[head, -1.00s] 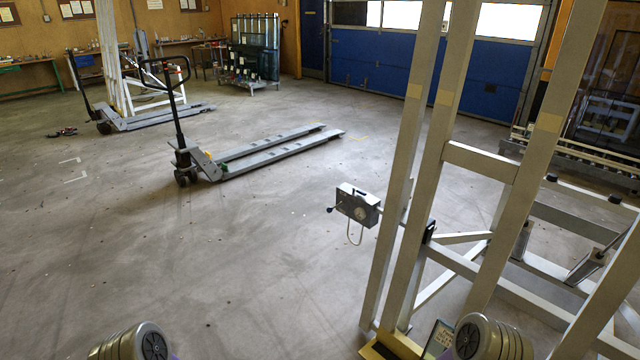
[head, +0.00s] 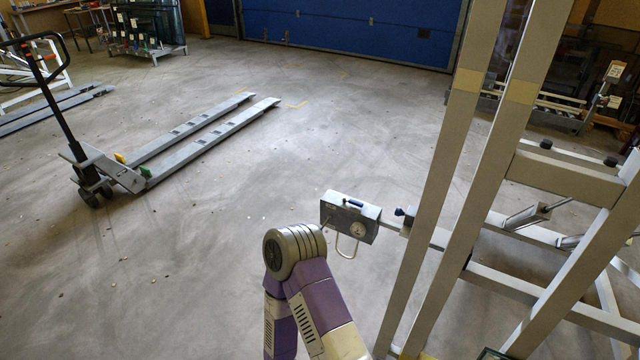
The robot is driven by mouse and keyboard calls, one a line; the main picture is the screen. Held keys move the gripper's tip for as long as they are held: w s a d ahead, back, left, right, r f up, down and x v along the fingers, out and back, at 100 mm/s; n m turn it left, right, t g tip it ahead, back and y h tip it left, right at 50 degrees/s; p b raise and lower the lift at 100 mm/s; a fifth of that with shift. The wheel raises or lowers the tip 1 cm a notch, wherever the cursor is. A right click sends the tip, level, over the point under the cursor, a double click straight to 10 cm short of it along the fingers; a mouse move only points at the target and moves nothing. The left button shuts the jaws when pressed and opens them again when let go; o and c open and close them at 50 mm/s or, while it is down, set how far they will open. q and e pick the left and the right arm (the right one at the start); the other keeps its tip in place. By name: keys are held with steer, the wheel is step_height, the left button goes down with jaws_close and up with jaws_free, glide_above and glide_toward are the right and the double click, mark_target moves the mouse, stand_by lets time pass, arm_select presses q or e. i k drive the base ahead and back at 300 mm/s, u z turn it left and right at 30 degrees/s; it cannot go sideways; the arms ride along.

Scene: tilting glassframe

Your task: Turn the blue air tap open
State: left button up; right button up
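A grey control box (head: 350,216) with a round gauge sits on the near side of the white tilting frame (head: 440,190), right of the picture's middle. A blue bar-shaped part (head: 353,203) is on its top face, and a small dark blue knob (head: 399,212) shows just right of the box. I cannot tell for sure which of these is the air tap or how it is turned. A pale looped hose or handle hangs under the box. One of my purple and grey arms rises in front, its rounded joint just left of the box. Neither gripper shows.
A pallet truck (head: 130,165) stands on the left with its forks pointing to the back right. The frame's uprights and crossbars fill the right side. The floor between truck and frame is clear. A blue door (head: 350,30) closes the back wall.

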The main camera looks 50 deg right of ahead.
mark_target(351, 201)
steer(key=z, duration=0.6)
steer(key=i, duration=1.3)
steer(key=z, duration=1.2)
